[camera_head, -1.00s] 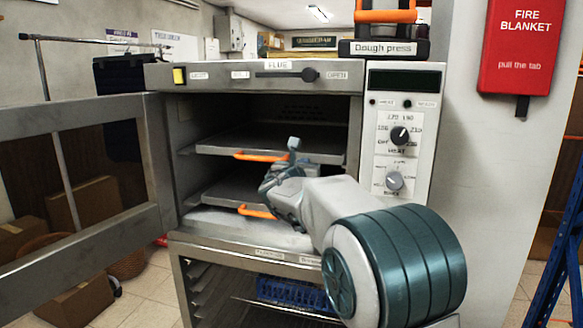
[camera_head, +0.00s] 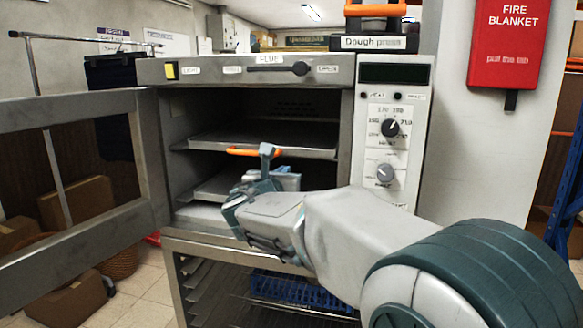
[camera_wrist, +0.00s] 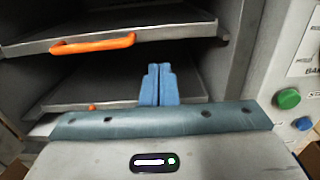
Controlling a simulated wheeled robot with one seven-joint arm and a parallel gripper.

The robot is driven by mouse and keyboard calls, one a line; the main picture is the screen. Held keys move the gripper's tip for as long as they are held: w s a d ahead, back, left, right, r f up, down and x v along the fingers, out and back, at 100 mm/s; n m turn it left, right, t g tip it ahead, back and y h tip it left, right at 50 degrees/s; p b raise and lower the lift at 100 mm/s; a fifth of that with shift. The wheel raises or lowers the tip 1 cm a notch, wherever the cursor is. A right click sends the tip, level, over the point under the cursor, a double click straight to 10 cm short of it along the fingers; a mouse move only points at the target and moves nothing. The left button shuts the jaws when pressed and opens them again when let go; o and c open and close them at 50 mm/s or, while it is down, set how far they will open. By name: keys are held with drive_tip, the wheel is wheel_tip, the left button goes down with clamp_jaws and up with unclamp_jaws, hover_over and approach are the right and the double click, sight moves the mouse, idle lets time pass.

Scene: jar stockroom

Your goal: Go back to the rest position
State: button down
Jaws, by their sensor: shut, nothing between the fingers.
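My gripper (camera_head: 268,152) is at the mouth of an open oven (camera_head: 352,150), in front of its trays. In the wrist view its two blue fingers (camera_wrist: 158,84) are together with nothing between them. An upper tray (camera_head: 300,143) with an orange handle (camera_head: 252,151) sits on the rack above; the wrist view shows this handle (camera_wrist: 92,43) apart from the fingers. A lower tray (camera_head: 212,187) lies behind my gripper, and its front is mostly hidden in the head view. In the wrist view a bit of orange (camera_wrist: 92,107) shows at the lower tray's edge.
The oven door (camera_head: 150,150) stands open on the left. A control panel with knobs (camera_head: 390,128) is on the right. Below is a rack with a blue crate (camera_head: 290,288). Cardboard boxes (camera_head: 75,200) stand at left, and a red fire blanket case (camera_head: 505,40) hangs at right.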

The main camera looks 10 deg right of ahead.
drive_tip(key=s+d+f+m+g+h+p, duration=0.1)
drive_tip(key=s+d+f+m+g+p, duration=0.3)
drive_tip(key=s+d+m, duration=0.35)
drive_tip(key=s+d+f+m+g+p, duration=0.1)
drive_tip(key=s+d+m+g+p, duration=0.4)
drive_tip(key=s+m, duration=0.3)
drive_tip(key=s+a+f+m+g+y+p, duration=0.1)
drive_tip(key=s+f+m+g+y+p, duration=0.1)
drive_tip(key=s+m, duration=0.6)
drive_tip(key=s+a+f+m+g+y+p, duration=0.2)
drive_tip(key=s+m+g+y+p, duration=0.1)
drive_tip(key=s+m, duration=0.5)
drive_tip(key=shift+s+f+m+y+p, duration=0.35)
drive_tip(key=shift+s+f+y+p, duration=0.1)
drive_tip(key=shift+s+y, duration=0.55)
drive_tip(key=shift+w, duration=0.15)
